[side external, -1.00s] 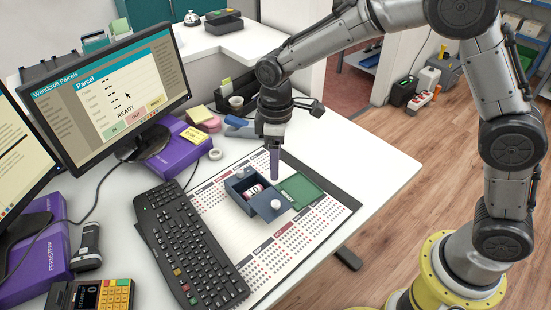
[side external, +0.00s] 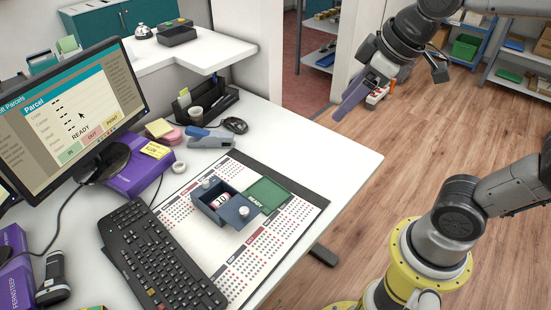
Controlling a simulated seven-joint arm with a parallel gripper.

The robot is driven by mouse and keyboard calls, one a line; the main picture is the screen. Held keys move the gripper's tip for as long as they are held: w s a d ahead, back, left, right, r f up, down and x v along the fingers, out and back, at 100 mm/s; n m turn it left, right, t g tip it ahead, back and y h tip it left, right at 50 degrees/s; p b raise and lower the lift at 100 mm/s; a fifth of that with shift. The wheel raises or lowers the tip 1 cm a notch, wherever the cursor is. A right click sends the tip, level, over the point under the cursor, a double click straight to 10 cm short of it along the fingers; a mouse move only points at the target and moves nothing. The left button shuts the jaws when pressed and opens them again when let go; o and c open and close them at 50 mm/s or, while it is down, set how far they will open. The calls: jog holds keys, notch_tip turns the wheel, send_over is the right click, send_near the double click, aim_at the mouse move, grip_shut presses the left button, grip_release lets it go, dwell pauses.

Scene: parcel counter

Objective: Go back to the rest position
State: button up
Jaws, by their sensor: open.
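My gripper (side external: 342,112) is at the upper right, raised off the desk and clear of everything on it. Its purple-grey fingers point down to the left over the floor side of the desk. They look edge-on, and nothing shows between them. The arm is bent back toward its yellow base at the lower right.
A small blue box (side external: 208,207) stands on the desk calendar (side external: 240,262) with its drawer (side external: 238,213) pulled out. A red-and-white cylinder (side external: 220,200) lies inside. A green pad (side external: 268,195) is beside it. The desk's right part is bare.

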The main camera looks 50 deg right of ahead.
jog(key=s+d+f+m, duration=0.1)
jog(key=s+f+m, duration=0.2)
jog(key=s+f, duration=0.2)
jog(key=s, duration=0.3)
jog(key=shift+s+m, duration=0.2)
jog(key=shift+m, duration=0.1)
jog(key=shift+d, duration=0.1)
dwell(0.5)
